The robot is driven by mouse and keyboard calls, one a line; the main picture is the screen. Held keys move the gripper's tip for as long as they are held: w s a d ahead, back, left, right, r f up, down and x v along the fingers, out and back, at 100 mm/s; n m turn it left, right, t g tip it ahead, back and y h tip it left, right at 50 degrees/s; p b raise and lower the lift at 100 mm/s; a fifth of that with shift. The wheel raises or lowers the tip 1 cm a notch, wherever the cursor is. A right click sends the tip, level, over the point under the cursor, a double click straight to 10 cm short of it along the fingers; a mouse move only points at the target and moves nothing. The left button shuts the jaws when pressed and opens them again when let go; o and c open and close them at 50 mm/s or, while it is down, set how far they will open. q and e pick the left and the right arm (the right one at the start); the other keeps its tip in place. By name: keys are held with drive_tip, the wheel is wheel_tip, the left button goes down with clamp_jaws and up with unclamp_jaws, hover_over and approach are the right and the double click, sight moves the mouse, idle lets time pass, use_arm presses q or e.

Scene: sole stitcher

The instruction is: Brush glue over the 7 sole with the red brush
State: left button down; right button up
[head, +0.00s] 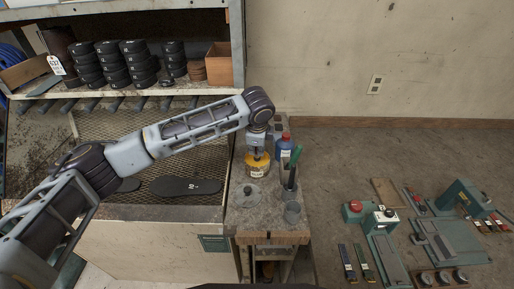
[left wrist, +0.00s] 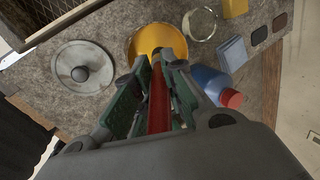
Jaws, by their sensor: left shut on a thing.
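My left gripper (head: 257,143) is over the yellow glue pot (head: 258,168) on the small bench. In the left wrist view the left gripper (left wrist: 158,66) is shut on the red brush (left wrist: 158,105), whose lower end points into the yellow pot (left wrist: 147,40). The brush tip is hidden. A dark sole (head: 180,187), with a label that seems to read 10, lies flat on the mesh-topped table. Part of another dark sole (head: 128,185) shows below my left arm; its number is hidden. I cannot make out which sole is the 7. My right gripper is out of view.
A shelf (head: 150,92) with stacked dark soles stands behind. Green machines (head: 455,240) are at right.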

use_arm(q)
drive_tip(key=shift+f, duration=0.15)
idle(0.4)
drive_tip(key=shift+f, duration=0.45)
idle(1.2)
drive_tip(key=shift+r, duration=0.15)
drive_tip(key=shift+r+p, duration=2.35)
drive_tip(key=shift+p, duration=0.3)
drive_tip(key=shift+r, duration=1.05)
drive_tip(key=shift+f, duration=0.1)
